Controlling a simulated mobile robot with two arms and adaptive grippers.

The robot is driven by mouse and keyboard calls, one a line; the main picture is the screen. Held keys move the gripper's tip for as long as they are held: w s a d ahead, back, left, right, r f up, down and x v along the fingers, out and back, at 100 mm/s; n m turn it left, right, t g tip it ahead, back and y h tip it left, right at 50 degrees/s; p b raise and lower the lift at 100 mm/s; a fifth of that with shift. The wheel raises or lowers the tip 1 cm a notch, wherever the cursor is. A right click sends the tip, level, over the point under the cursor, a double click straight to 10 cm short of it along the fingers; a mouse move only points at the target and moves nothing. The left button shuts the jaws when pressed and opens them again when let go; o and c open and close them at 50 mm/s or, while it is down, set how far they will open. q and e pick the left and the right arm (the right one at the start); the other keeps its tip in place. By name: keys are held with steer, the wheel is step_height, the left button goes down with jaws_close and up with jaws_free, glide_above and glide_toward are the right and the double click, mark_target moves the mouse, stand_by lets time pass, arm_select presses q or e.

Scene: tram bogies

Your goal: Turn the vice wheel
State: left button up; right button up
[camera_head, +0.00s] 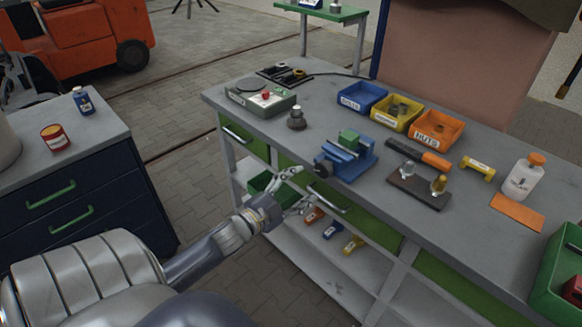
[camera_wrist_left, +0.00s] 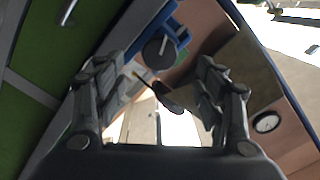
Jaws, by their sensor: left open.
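The blue vice (camera_head: 345,158) stands at the near edge of the grey workbench, with a green block (camera_head: 349,138) in its jaws. Its dark round vice wheel (camera_head: 323,168) faces the near left, towards my left gripper. My left gripper (camera_head: 300,188) is open and empty, just off the bench edge, to the left of and below the wheel, with a gap between. In the left wrist view the grey disc of the wheel (camera_wrist_left: 159,52) shows beyond and between the spread fingers of the gripper (camera_wrist_left: 157,68). My right gripper is not seen.
Blue, yellow and orange bins (camera_head: 436,132) stand behind the vice. A dark weight-like object (camera_head: 296,118) and a grey device (camera_head: 262,98) are to its left. A dark plate with two fittings (camera_head: 419,188) lies to its right.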

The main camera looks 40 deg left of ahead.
arm_select(q)
steer(key=shift+s+a, duration=0.1)
steer(key=shift+s, duration=1.4)
